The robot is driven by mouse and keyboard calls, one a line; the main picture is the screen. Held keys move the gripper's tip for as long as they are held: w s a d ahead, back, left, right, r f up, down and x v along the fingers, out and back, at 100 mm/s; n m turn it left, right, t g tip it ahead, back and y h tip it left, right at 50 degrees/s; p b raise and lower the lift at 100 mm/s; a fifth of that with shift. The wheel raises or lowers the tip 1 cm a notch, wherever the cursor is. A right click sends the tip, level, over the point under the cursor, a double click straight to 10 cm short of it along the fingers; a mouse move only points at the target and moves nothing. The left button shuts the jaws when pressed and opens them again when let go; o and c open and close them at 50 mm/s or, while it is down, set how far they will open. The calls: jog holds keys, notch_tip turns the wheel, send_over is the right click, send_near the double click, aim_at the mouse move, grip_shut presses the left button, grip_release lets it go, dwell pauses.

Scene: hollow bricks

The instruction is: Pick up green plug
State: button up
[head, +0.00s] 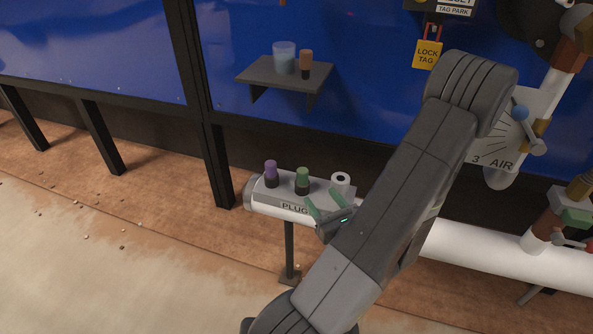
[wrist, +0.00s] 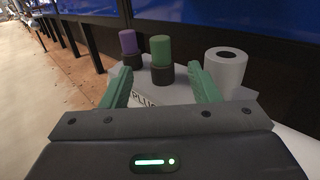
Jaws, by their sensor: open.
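The green plug (head: 302,178) stands upright with a dark lower part on the grey shelf marked PLUG, between a purple plug (head: 270,171) and a white hollow cylinder (head: 340,181). In the wrist view the green plug (wrist: 161,58) shows ahead of my gripper (wrist: 165,82), between its two green fingers and a little beyond their tips. My gripper (head: 322,203) is open and empty, in front of the shelf's right half. In the wrist view the purple plug (wrist: 129,47) is left of the green one, and the white cylinder (wrist: 226,66) is right, beside the right finger.
The grey shelf (head: 262,187) sits on a white pipe (head: 470,246). A blue wall panel (head: 360,90) rises behind it. A small wall shelf (head: 260,76) above holds a cup (head: 284,57) and an orange-topped plug (head: 306,63). A valve marked AIR (head: 505,140) is at right.

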aim_at(300, 169)
jog(key=b+x, duration=0.1)
jog(key=x, duration=1.2)
jog(key=shift+w+a, duration=0.15)
jog(key=shift+w, duration=0.15)
jog(key=shift+c, duration=0.2)
jog(key=c, duration=1)
